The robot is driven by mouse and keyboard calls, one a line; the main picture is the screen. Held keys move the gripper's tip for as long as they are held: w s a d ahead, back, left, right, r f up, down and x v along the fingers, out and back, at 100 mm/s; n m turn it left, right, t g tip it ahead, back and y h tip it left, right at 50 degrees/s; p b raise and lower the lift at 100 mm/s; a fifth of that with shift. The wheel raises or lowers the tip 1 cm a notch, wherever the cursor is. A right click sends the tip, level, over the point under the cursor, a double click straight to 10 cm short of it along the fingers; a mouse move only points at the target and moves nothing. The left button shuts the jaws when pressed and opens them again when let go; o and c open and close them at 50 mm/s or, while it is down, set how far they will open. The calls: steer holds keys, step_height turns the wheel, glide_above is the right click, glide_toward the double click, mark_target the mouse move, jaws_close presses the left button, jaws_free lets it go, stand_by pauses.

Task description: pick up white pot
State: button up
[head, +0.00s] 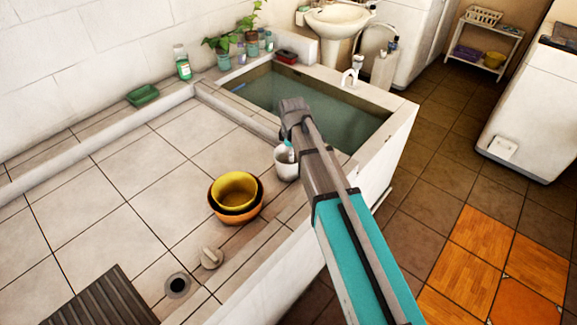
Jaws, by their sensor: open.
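The white pot (284,166) stands on the tiled counter by the near corner of the water basin. Its right side is partly hidden behind my arm. Something small and greenish shows at its rim, too small to make out. My gripper (291,107) is at the far end of my grey and teal arm and appears above the pot in the picture, over the basin's edge. It is open and apart from the pot. Its separate fingers are hard to make out from this angle.
Yellow and orange bowls (235,191) sit nested just left of the pot. A stone-like knob (210,258) and a drain (177,285) lie nearer. The water-filled basin (290,95) has a tap (352,70) at its right.

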mark_target(285, 169)
steer(key=a, duration=0.1)
steer(key=w+a+n, duration=0.1)
steer(key=a+n, duration=0.1)
steer(key=shift+w+a+r, duration=0.1)
steer(key=shift+w+a, duration=0.1)
steer(key=shift+w, duration=0.15)
step_height(285, 169, down, 9)
steer(key=w+b, duration=0.1)
steer(key=b, duration=0.7)
steer(key=shift+r, duration=0.2)
steer(key=shift+f+b, duration=0.1)
steer(key=shift+b, duration=0.25)
steer(key=shift+w+d+f+b, duration=0.1)
steer(key=shift+w+f+b, duration=0.05)
steer(key=shift+f+b, duration=0.7)
steer(key=shift+w+d+f+b, duration=0.1)
steer(key=shift+w+f+b, duration=0.05)
steer(key=shift+f+b, duration=0.65)
steer(key=shift+w+d+f+b, duration=0.1)
steer(key=shift+w+f+b, duration=0.05)
steer(key=shift+f+b, duration=0.7)
steer(key=shift+c, duration=0.2)
jaws_close()
